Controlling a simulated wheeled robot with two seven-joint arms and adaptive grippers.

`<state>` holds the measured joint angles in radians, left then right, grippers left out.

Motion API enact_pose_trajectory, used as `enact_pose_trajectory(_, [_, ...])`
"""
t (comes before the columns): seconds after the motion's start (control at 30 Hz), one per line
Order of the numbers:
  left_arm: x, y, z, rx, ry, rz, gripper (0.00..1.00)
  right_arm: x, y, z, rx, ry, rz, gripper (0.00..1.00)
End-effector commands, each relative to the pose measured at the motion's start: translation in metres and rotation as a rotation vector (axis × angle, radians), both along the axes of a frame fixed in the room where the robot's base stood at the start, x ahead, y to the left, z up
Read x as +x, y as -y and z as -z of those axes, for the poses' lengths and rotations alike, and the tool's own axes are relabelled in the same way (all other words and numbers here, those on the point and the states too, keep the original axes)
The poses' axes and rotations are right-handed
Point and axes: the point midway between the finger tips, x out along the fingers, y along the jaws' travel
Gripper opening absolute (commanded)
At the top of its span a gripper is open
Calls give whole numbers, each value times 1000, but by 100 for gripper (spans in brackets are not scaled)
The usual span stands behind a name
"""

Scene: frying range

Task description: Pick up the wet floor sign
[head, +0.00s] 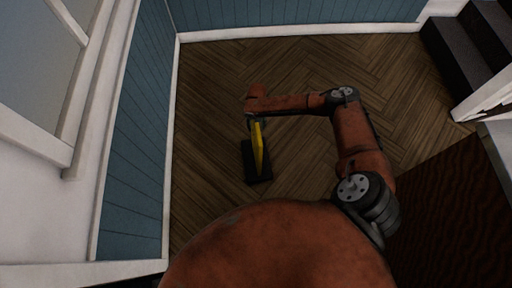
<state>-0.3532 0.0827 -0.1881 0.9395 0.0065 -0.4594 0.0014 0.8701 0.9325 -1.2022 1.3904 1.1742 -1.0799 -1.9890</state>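The yellow wet floor sign (260,156) stands on the wood floor near the middle of the head view, seen from above as a narrow, slightly slanted shape. A dark rectangular patch around its lower part may be its base or its shadow; I cannot tell which. My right gripper (254,122) is at the sign's far upper end, pointing down. Its fingers are mostly hidden under the wrist, so I cannot see whether they touch or grasp the sign. My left gripper is not in view.
A blue panelled wall (137,140) with a white skirting runs along the left, and another (300,12) closes the back. Dark steps (470,45) rise at the upper right. A dark reddish-brown surface (450,210) fills the lower right. Floor around the sign is clear.

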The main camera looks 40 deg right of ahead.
Motion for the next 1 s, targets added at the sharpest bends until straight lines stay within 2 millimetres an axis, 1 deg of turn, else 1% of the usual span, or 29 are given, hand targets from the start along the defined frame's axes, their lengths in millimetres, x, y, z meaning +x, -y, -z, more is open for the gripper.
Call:
enact_pose_trajectory(0.03, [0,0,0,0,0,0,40,0,0,0,0,0,0,36])
enact_pose_trajectory(0.07, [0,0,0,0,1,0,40,0,0,0,0,0,0,34])
enact_pose_trajectory(0.5, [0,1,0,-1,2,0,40,-1,0,0,0,0,1,3])
enact_pose_trajectory(0.57, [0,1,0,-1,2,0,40,-1,0,0,0,0,1,0])
enact_pose_trajectory(1.0, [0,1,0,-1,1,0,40,-1,1,0,0,-1,1,0])
